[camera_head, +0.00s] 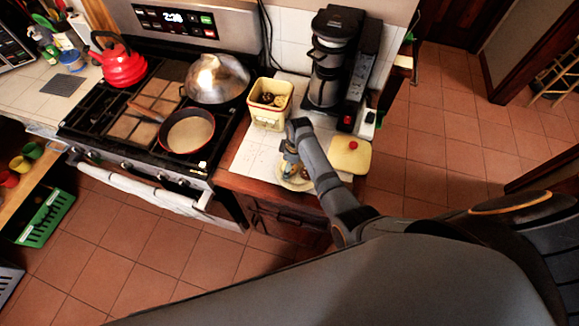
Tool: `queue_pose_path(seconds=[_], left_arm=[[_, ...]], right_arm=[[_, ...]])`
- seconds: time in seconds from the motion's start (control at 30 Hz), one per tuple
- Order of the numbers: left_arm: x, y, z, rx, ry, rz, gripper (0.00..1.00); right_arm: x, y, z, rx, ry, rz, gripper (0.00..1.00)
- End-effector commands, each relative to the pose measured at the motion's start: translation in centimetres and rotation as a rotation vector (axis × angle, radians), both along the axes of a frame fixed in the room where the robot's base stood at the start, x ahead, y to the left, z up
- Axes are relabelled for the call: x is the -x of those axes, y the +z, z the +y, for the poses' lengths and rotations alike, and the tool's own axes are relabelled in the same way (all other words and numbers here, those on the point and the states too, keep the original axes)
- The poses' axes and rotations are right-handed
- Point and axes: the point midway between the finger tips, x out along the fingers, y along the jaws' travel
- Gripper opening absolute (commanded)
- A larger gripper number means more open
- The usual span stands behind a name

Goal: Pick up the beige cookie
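A cream and yellow tin (268,119) stands on the white tiled counter, its top open. Small dark and lighter round pieces, which look like cookies (270,98), lie inside it; I cannot clearly single out a beige one. A pale plate (297,186) lies at the counter's front edge, with a small brownish item partly visible by my gripper. My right gripper (290,172) points down over the plate; its fingers are small and partly hidden, so whether they are open or hold anything is unclear. My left gripper is out of view.
A yellow lid (350,156) with a red knob lies right of my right forearm. A black coffee maker (332,60) stands behind. The stove at left holds a pan (188,132), a domed silver cover (216,78) and a red kettle (119,62).

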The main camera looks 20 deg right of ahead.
Motion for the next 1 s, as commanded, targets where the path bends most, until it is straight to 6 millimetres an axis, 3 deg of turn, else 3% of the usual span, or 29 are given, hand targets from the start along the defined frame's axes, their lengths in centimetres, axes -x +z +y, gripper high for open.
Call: queue_pose_path(seconds=[0.03, 0.33, 0.73, 0.87, 1.0], left_arm=[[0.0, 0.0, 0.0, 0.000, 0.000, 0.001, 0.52], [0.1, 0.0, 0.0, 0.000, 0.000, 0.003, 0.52], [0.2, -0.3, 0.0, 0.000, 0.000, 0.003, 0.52], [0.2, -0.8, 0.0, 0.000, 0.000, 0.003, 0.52], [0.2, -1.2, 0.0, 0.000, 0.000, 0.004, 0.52]], right_arm=[[0.0, 0.0, 0.0, 0.000, 0.000, 0.000, 0.76], [0.0, 0.0, 0.0, 0.000, 0.000, 0.000, 0.36], [-0.1, 0.7, 0.0, 0.000, 0.000, -0.001, 0.35], [-0.1, 2.7, 0.0, -0.001, 0.000, -0.006, 0.35], [2.0, 5.4, -0.8, 0.001, -0.001, -0.003, 0.35]])
